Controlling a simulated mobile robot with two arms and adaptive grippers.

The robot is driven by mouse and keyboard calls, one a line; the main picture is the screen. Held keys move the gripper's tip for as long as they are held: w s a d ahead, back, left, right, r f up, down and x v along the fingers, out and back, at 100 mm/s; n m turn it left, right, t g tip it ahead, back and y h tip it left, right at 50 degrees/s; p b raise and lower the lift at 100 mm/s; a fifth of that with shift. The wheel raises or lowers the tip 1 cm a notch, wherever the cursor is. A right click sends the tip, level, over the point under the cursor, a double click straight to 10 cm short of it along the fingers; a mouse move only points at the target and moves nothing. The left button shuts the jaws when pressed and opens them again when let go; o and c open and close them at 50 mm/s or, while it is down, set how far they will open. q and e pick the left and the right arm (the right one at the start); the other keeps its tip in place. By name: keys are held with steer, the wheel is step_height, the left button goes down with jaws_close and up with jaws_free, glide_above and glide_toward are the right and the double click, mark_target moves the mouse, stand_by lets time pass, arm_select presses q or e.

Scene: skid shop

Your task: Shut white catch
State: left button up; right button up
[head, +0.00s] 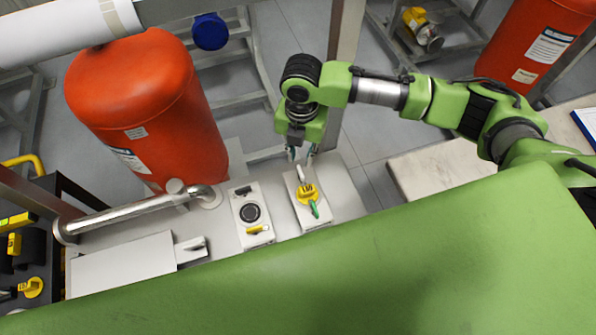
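A small white plate (287,183) on the grey bench top carries a yellow knob with a green handle (309,195) and a thin white piece (302,173) at its far end. This white piece may be the white catch; I cannot tell whether it is open or shut. My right gripper (302,154) points down just beyond it, its two fingertips apart and nothing seen between them. I cannot tell whether a fingertip touches the white piece. My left gripper is not in view.
A second white plate (239,206) with a black round dial and yellow lever stands to the left. A white box (120,264) with a protruding white tab (191,248) lies farther left. A metal pipe (130,213) and red tank (140,100) stand behind. Bare bench top lies right of the plates.

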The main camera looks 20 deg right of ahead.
steer(key=m, duration=0.5)
steer(key=shift+r+m, duration=0.35)
steer(key=shift+m, duration=0.55)
steer(key=shift+r, duration=0.1)
steer(key=m, duration=0.4)
steer(key=shift+r, duration=0.35)
